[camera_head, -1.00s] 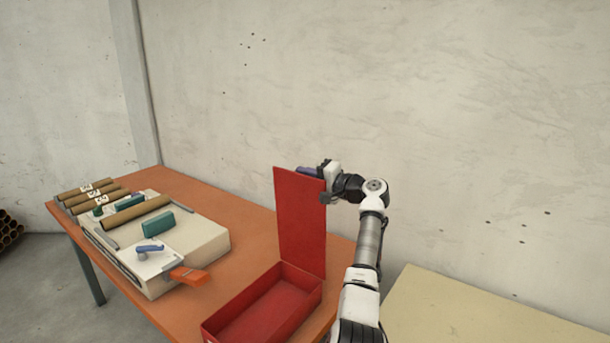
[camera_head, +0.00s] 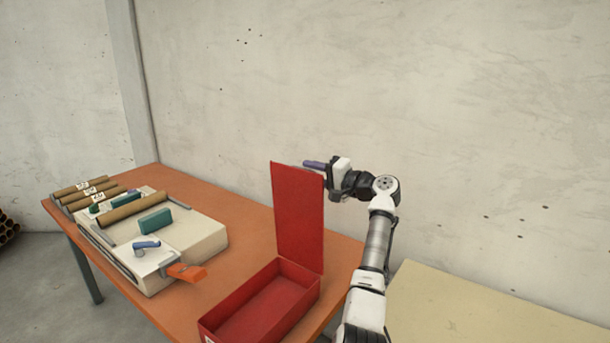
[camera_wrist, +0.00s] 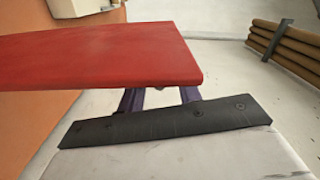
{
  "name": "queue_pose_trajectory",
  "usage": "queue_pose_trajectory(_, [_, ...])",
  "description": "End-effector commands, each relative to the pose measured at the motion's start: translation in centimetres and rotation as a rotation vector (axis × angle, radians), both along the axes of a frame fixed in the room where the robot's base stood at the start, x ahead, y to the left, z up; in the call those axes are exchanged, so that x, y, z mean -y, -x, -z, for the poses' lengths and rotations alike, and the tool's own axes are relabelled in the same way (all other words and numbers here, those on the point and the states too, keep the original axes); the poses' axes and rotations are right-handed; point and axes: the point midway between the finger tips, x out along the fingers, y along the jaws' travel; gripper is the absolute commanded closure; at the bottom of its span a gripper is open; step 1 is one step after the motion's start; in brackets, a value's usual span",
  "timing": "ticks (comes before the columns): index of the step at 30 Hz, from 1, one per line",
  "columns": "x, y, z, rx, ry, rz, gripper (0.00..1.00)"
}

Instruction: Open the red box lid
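The red box (camera_head: 262,312) stands on the orange table with its inside showing and empty. The lid also fills the upper left of the wrist view (camera_wrist: 100,55). My gripper (camera_head: 314,165) is at the lid's upper right corner, on the side facing the wall. In the wrist view its two purple fingers (camera_wrist: 160,98) are apart, with their tips hidden behind the lid. I see nothing between them; whether they touch the lid I cannot tell.
A cream winder (camera_head: 190,240) with a blue handle, an orange part and cardboard tubes stands left on the orange table (camera_head: 225,200). A bare beige table (camera_head: 470,310) is at the right. The wall is behind my arm.

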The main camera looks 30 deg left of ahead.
Motion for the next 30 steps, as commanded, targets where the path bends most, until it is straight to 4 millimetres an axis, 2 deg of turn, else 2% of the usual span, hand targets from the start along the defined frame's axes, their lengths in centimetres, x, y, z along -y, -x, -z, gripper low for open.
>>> queue_pose_trajectory(1, [1.3,0.0,0.5,0.003,-0.002,0.005,0.66])
queue_pose_trajectory(6, [5.4,0.3,0.5,0.003,-0.001,0.005,0.66])
queue_pose_trajectory(12, [8.9,0.6,0.3,0.000,-0.001,0.003,0.66])
queue_pose_trajectory(18, [10.4,0.8,0.1,0.000,-0.001,0.001,0.66])
queue_pose_trajectory(30, [10.5,0.8,0.0,-0.001,-0.001,0.001,0.66])
